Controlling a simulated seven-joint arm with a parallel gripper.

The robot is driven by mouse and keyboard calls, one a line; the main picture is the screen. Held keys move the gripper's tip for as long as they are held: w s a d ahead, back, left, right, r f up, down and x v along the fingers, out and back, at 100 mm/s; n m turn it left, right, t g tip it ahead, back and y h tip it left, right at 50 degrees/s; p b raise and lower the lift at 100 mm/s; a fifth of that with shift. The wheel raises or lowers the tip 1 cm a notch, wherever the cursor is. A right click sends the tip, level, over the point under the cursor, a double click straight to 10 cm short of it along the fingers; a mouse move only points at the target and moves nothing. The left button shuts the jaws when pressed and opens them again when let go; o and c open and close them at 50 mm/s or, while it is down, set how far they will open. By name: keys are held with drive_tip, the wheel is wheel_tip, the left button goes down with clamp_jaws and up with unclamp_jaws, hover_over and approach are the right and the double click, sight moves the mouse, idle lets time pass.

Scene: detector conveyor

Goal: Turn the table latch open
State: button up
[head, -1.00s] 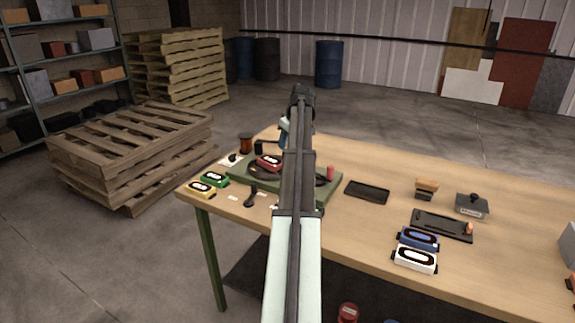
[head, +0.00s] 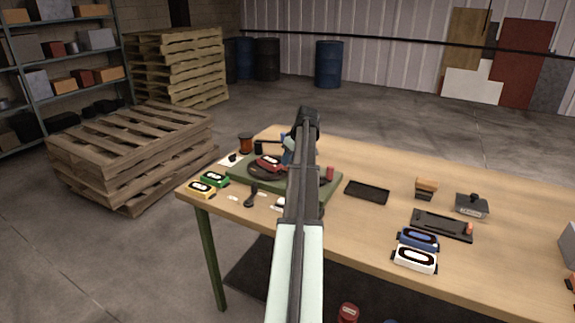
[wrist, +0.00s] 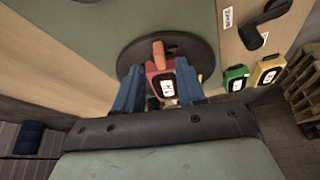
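The latch is a black lever (head: 251,196) on the bench's front edge, between small white labels; it also shows at the upper right of the wrist view (wrist: 262,27). A dark round turntable (wrist: 205,57) sits on a green base (head: 240,178) and carries a red module (head: 268,162). My gripper (wrist: 158,68) is open, its blue fingers apart, with the red module (wrist: 164,85) seen between them; I cannot tell if they touch it. In the head view my gripper (head: 287,152) is mostly behind my arm, right of the red module and away from the latch.
Green (head: 213,179) and yellow (head: 201,189) modules lie left of the latch. A black tray (head: 367,192), blue module (head: 418,239) and white module (head: 415,259) lie to the right. An orange spool (head: 246,143) stands at the back left.

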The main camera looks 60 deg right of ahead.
sight(285, 169)
drive_tip(key=shift+x, duration=1.75)
clamp_jaws()
